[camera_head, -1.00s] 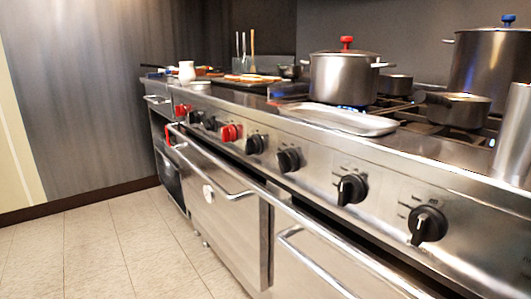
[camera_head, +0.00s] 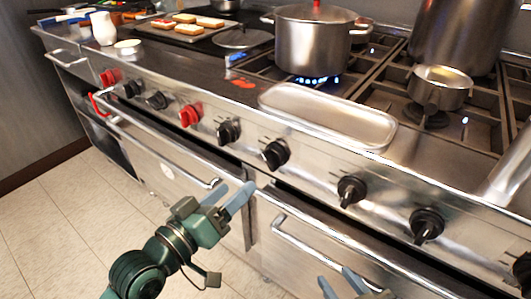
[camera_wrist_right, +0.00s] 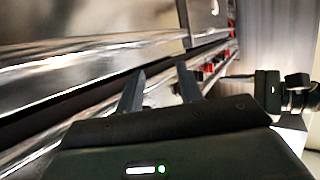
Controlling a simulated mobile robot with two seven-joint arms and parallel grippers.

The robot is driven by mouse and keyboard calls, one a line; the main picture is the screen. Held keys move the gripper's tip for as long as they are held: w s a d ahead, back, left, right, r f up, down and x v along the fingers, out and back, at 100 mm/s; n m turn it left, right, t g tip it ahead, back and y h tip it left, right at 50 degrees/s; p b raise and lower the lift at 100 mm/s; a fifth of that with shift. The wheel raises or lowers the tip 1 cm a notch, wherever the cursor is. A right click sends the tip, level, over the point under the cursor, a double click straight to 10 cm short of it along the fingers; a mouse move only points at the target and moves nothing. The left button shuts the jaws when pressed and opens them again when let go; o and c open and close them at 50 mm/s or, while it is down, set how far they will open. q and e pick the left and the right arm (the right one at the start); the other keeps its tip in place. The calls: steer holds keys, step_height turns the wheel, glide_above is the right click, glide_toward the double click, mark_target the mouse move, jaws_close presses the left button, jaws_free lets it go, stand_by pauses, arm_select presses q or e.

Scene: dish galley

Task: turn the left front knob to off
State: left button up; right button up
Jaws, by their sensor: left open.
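A row of knobs runs along the steel range front in the head view. Black knobs include one at the left (camera_head: 228,131), one in the middle (camera_head: 276,154), and two further right (camera_head: 351,190) (camera_head: 427,226). Red knobs (camera_head: 190,114) (camera_head: 110,77) are among those further left. I cannot tell which is the left front knob. My left gripper (camera_head: 232,191) is open and empty in front of the oven doors, below the knobs. My right gripper (camera_head: 337,279) is at the bottom edge; in the right wrist view (camera_wrist_right: 160,72) its fingers are apart and empty.
A lidded pot (camera_head: 312,42) stands over blue flames. A steel tray (camera_head: 325,116) lies at the range's front edge, and a small pan (camera_head: 440,90) on the right grate. Oven handle bars (camera_head: 330,236) jut out below the knobs. The floor (camera_head: 60,220) at left is clear.

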mark_target(266, 161)
arm_select(q)
steer(key=b+x, duration=0.1)
steer(key=x, duration=1)
steer(key=shift+d, duration=0.1)
steer(key=shift+c, duration=0.2)
steer(key=c, duration=0.9)
